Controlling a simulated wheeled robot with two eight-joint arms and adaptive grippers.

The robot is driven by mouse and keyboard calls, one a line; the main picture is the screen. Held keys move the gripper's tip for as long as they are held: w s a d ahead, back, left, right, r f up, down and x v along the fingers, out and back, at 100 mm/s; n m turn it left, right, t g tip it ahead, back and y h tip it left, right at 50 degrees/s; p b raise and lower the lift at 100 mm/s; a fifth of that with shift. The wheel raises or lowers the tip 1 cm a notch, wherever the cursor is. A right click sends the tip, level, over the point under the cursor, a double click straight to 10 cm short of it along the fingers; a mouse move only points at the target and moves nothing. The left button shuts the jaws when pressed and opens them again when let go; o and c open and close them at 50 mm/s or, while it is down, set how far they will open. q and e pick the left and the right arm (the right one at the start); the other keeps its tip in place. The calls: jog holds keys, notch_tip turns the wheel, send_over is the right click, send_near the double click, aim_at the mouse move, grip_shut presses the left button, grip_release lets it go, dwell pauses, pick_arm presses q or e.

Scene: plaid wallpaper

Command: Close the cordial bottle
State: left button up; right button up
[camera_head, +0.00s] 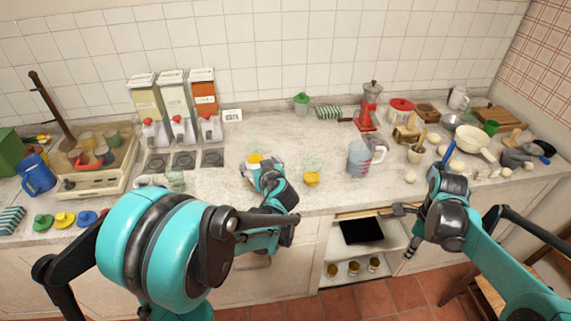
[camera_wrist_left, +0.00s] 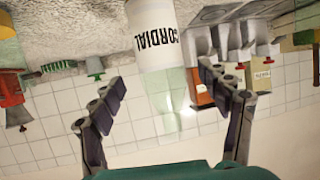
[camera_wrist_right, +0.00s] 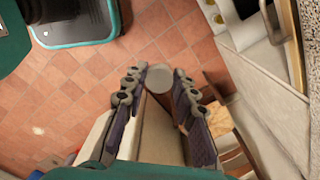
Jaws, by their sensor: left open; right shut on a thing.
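The cordial bottle (camera_wrist_left: 153,35), with a white label reading CORDIAL and a pale green glass part, shows in the left wrist view. It is between and beyond the spread fingertips of my left gripper (camera_wrist_left: 162,78). In the head view my left gripper (camera_head: 262,172) is at the counter's front middle and hides most of the bottle. My right gripper (camera_head: 408,229) is in front of the counter, over the floor. In the right wrist view its fingers are closed on a small round thing (camera_wrist_right: 160,79) with a grey end, possibly the bottle's cap.
A glass of orange drink (camera_head: 312,176) and a measuring jug (camera_head: 359,158) stand right of my left gripper. Drink dispensers (camera_head: 174,105) stand behind on the left. A shelf (camera_head: 345,262) lies open below the counter. Floor tiles (camera_wrist_right: 150,35) lie under my right gripper.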

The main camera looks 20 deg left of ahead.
aim_at(253, 134)
pick_arm(q)
jog(key=b+x, duration=0.2)
jog(key=x, duration=0.3)
jog(key=shift+w+a+f, duration=0.1)
jog(key=shift+a, duration=0.05)
pick_arm(e)
notch_tip(253, 134, down, 2)
jog(key=shift+f, duration=0.1)
